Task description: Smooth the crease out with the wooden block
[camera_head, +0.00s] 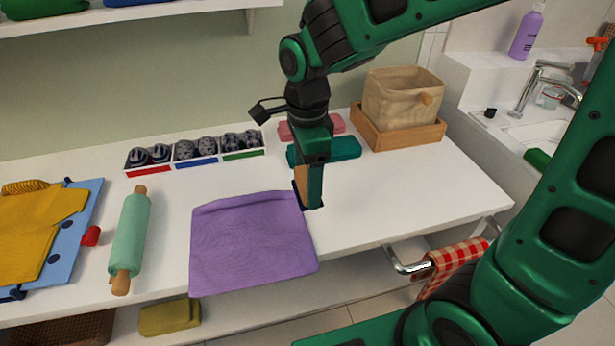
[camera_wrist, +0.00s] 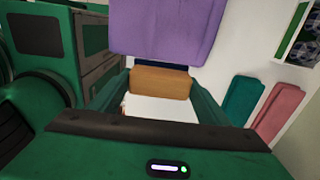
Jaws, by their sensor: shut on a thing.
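A purple cloth (camera_head: 250,245) lies on the white worktop, its front edge near the worktop's front edge. A raised fold runs along its far edge. The cloth also shows at the top of the wrist view (camera_wrist: 165,28). My gripper (camera_head: 308,197) points down beside the cloth's right side, near its far right corner. It is shut on the wooden block (camera_wrist: 160,82), which sits between the fingers and has a dark blue strip along one side. In the head view the block (camera_head: 301,174) is mostly hidden by a finger; I cannot tell whether it touches the worktop.
A green rolling pin (camera_head: 130,235) lies left of the cloth. A divided sock tray (camera_head: 195,155) stands behind. Folded teal (camera_head: 335,150) and pink (camera_head: 300,131) cloths and a basket in a wooden tray (camera_head: 400,130) stand behind right. The worktop right of my gripper is clear.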

